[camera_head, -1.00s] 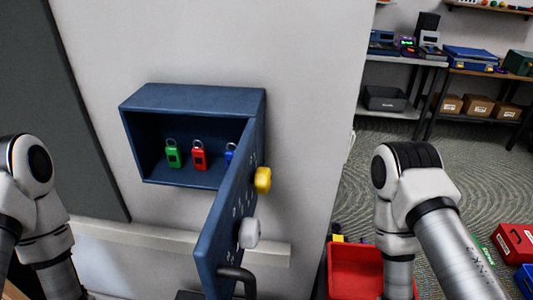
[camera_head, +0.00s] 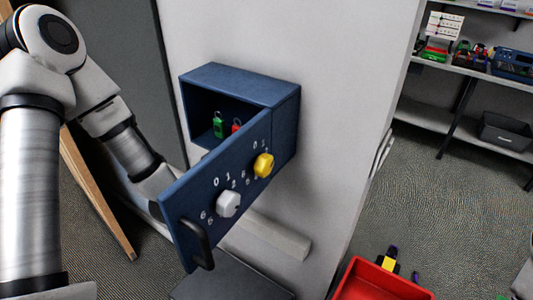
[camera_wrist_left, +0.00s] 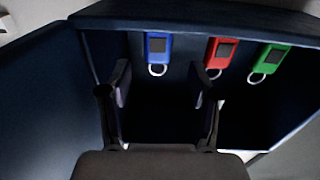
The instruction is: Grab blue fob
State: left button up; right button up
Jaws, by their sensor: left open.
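The blue fob (camera_wrist_left: 158,46) is in the open blue wall cabinet (camera_head: 240,76), and shows in the left wrist view with its metal ring. The door hides it in the head view. My left gripper (camera_wrist_left: 160,82) is open and empty, facing into the cabinet. In the wrist view, its fingers lie to either side of the blue fob's ring; I cannot tell how far off it is. The red fob (camera_wrist_left: 217,51) and green fob (camera_wrist_left: 269,59) stand in a row beside it. My right gripper is not in view.
The cabinet door (camera_head: 190,203) stands open, with a yellow knob (camera_head: 264,165), a white knob (camera_head: 228,204) and a black handle (camera_head: 200,247) on its front. My left forearm passes behind it. A red bin (camera_head: 365,284) is at the lower right. Shelves stand farther back.

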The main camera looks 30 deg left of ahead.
pick_arm(q)
jog(key=shift+w+d+f, duration=0.1)
jog(key=shift+w, duration=0.2)
jog(key=shift+w+d+r+p, duration=0.3)
jog(key=shift+w+p, duration=0.2)
jog(key=shift+w, duration=0.1)
jog(key=shift+w+d+r+p, duration=0.2)
jog(key=shift+w+r+p, duration=0.05)
jog(key=shift+w+p, duration=0.3)
jog(key=w, duration=0.2)
jog(key=shift+w+d+f+p, duration=0.25)
jog(key=shift+w+p, duration=0.05)
jog(key=shift+w+f, duration=0.1)
jog(key=shift+w, duration=0.1)
jog(key=shift+s+a, duration=0.1)
jog(key=shift+a, duration=0.05)
jog(key=shift+c, duration=0.7)
jog(key=c, duration=1)
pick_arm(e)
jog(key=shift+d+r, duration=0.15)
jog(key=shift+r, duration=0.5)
